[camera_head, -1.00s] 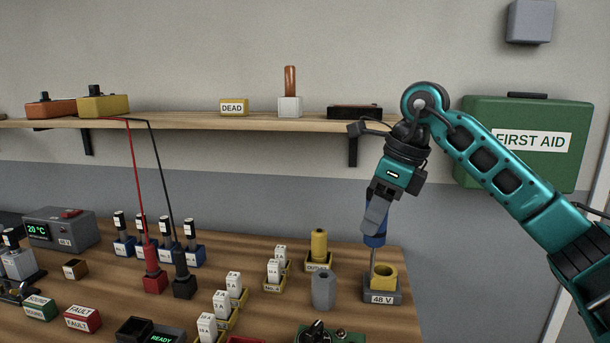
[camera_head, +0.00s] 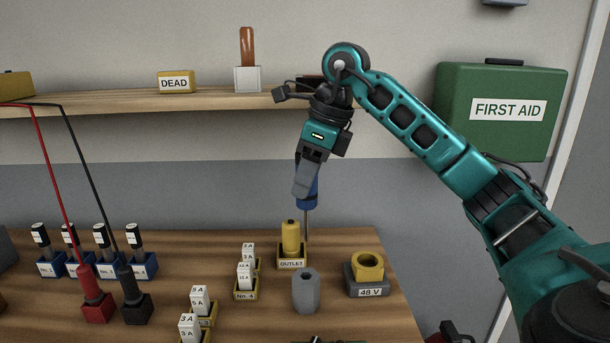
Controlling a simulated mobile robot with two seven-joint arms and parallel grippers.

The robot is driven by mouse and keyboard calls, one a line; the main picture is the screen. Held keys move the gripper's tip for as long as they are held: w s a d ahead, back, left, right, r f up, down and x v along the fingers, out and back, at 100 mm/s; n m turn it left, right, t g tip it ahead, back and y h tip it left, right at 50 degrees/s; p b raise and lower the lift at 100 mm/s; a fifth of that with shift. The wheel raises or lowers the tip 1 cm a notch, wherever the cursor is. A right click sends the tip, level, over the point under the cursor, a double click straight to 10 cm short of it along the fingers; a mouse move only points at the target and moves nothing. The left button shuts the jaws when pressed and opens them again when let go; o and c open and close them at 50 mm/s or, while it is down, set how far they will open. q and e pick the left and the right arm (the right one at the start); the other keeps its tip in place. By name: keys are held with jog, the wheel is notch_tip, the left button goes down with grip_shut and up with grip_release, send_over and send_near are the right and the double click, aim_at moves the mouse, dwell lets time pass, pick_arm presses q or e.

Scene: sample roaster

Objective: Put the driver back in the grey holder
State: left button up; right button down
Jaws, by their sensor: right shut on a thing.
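The driver (camera_head: 307,200) has a blue handle and a thin metal shaft pointing down. My right gripper (camera_head: 305,182) is shut on its handle and holds it nearly upright in the air. The grey holder (camera_head: 306,294) is a faceted grey block with a dark hole in its top, standing on the bench. In the picture the shaft's tip is above the holder, apart from it and just right of the yellow outlet plug. The depth between tip and holder is hard to judge. My left gripper is not in view.
The yellow plug in the outlet (camera_head: 291,238) stands behind the holder. The 48 V socket (camera_head: 367,274) with its yellow ring is to its right. Several white fuses (camera_head: 245,275) stand to its left. The shelf (camera_head: 200,97) runs behind my right gripper.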

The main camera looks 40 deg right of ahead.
jog(key=b, duration=0.4)
send_over(306, 241)
notch_tip(306, 241, down, 6)
jog(key=shift+w+d+r, duration=0.15)
jog(key=shift+f, duration=0.3)
jog(key=shift+f+b, duration=1)
jog(key=shift+f, duration=0.25)
jog(key=shift+f+b, duration=1.45)
jog(key=shift+f, duration=0.8)
